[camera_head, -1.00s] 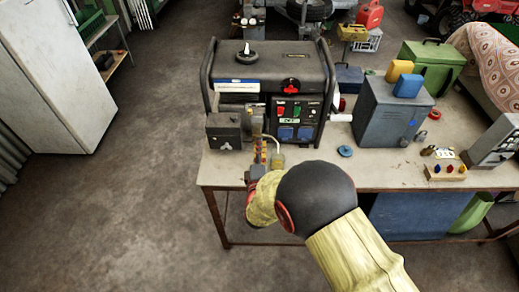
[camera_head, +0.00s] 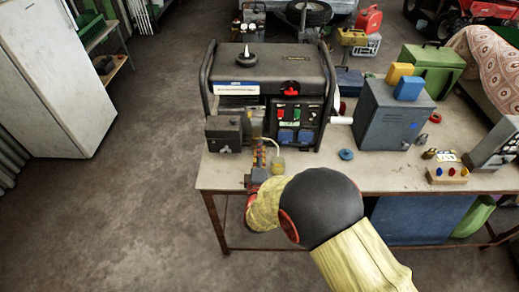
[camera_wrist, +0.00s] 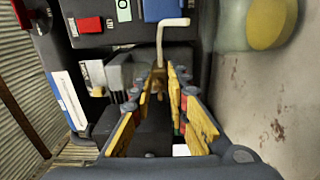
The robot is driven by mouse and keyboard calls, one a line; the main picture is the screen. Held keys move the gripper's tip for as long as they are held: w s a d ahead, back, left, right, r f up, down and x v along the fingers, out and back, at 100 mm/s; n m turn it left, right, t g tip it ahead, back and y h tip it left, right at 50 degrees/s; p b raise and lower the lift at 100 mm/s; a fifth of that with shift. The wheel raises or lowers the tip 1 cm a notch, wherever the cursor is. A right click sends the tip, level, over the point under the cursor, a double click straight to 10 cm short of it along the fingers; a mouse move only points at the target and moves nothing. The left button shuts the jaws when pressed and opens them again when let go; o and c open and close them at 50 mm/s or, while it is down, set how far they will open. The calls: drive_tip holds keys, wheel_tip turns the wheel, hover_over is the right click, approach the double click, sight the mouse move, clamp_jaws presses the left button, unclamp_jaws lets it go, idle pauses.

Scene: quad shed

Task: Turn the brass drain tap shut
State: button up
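The brass drain tap (camera_wrist: 158,80) shows small in the wrist view, low on the generator (camera_head: 268,80) and below a pale bent pipe (camera_wrist: 162,36). My gripper (camera_wrist: 158,84) points at it with its yellow-padded fingers apart, one on each side of the tap in the picture. I cannot tell whether either finger touches it. In the head view my gripper (camera_head: 259,156) is at the generator's front, over the bench edge, and the tap cannot be made out there.
A blue-grey cabinet (camera_head: 385,122) and a blue disc (camera_head: 346,154) are on the bench (camera_head: 385,176).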

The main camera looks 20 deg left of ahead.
drive_tip(key=shift+o, duration=0.4)
drive_tip(key=v, duration=1.2)
